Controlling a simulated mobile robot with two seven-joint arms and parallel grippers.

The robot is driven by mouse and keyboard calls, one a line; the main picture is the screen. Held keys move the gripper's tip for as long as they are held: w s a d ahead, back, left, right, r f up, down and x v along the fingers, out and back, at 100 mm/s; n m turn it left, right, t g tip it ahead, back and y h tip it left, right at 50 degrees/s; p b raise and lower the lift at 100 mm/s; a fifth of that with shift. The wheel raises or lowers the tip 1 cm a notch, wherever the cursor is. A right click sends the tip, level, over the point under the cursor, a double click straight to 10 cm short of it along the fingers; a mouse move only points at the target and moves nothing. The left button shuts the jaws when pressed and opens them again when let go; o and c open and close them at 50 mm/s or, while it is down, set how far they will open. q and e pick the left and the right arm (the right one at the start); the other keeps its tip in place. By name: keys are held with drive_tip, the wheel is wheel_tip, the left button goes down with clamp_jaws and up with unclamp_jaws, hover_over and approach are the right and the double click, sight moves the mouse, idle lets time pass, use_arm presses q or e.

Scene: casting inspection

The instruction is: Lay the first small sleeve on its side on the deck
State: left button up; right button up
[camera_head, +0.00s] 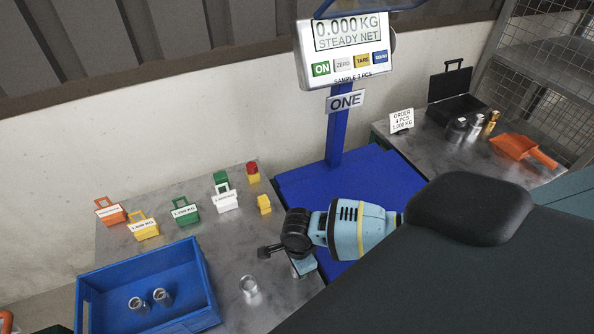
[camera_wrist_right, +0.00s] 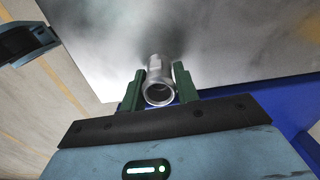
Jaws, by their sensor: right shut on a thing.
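My right gripper (camera_wrist_right: 157,88) is shut on a small silver metal sleeve (camera_wrist_right: 159,82), which sits between its green fingers with an open end facing the wrist camera. The bare grey metal deck (camera_wrist_right: 235,35) spreads beyond it. In the head view my right arm comes in over the right side of the deck (camera_head: 215,255); the gripper's fingers and the held sleeve are hidden there. Another silver sleeve (camera_head: 249,287) stands on the deck to the left of that arm. Two more sleeves (camera_head: 138,304) (camera_head: 162,297) are in the blue bin (camera_head: 210,296).
A side table (camera_head: 425,145) holds an order card and orange scoop (camera_head: 515,147).

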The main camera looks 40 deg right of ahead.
use_arm(q)
drive_tip(key=shift+s, duration=0.2)
use_arm(e)
drive_tip(key=shift+r, duration=0.5)
drive_tip(key=r, duration=0.1)
drive_tip(key=r+p, duration=0.1)
drive_tip(key=shift+s+r, duration=0.4)
use_arm(q)
drive_tip(key=w+r+p, duration=0.2)
drive_tip(key=r, duration=0.1)
drive_tip(key=shift+a+r, duration=0.15)
use_arm(e)
drive_tip(key=s+r, duration=0.1)
drive_tip(key=s, duration=1.4)
drive_tip(key=shift+d, duration=0.15)
drive_tip(key=shift+s+r, duration=0.1)
drive_tip(key=o, duration=0.6)
drive_tip(key=shift+c, duration=0.2)
clamp_jaws()
